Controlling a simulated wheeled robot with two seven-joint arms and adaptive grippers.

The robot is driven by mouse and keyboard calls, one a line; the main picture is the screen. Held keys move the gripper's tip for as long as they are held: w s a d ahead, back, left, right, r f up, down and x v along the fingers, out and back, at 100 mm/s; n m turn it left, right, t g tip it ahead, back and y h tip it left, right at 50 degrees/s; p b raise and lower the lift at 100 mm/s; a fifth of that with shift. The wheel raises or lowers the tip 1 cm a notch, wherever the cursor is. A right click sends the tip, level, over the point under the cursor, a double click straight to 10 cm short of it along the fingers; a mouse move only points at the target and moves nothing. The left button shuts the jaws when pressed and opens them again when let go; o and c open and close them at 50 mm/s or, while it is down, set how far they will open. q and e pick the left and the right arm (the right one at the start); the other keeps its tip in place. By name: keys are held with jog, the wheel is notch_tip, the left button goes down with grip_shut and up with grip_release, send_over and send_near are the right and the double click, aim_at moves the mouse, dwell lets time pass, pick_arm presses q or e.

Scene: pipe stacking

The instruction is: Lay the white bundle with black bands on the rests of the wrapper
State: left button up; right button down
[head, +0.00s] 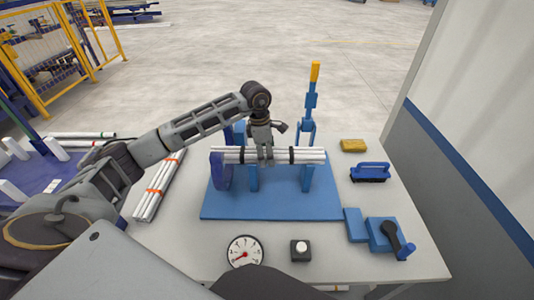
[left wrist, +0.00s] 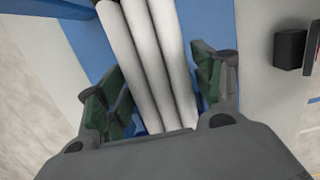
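The white bundle with black bands (head: 305,157) lies level across the blue wrapper (head: 270,206), over its upright rests (head: 306,178). It appears to sit on them, but the contact is hard to see. My left gripper (head: 265,160) points down at the bundle's middle, between the two black bands. In the left wrist view the white pipes (left wrist: 155,60) run between the fingers of my left gripper (left wrist: 160,100), with narrow gaps on both sides, so it looks open around the bundle. My right gripper is not in view.
A second white bundle with orange bands (head: 158,188) lies left on the table. A blue crank unit (head: 383,235), a blue-handled brush (head: 370,171) and a yellow sponge (head: 353,145) are at right. A dial gauge (head: 244,252) and a button box (head: 300,250) stand in front.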

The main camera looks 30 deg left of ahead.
pick_arm(q)
jog(key=shift+o, duration=0.3)
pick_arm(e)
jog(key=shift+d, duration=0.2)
pick_arm(q)
jog(key=shift+r, duration=0.1)
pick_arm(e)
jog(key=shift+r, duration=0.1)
pick_arm(q)
jog(key=shift+r, duration=0.15)
jog(key=r, duration=0.3)
jog(key=a+r, duration=0.1)
jog(key=r, duration=0.2)
jog(key=r+b, duration=0.1)
jog(key=r, duration=0.3)
jog(key=shift+s+a+r, duration=0.1)
jog(key=shift+s+a, duration=0.15)
jog(key=shift+s, duration=0.05)
jog(key=shift+a+r, duration=0.1)
jog(key=shift+r, duration=0.65)
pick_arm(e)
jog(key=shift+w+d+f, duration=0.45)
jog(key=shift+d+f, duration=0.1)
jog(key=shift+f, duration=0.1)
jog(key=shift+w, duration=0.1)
pick_arm(q)
jog(key=shift+s, duration=0.1)
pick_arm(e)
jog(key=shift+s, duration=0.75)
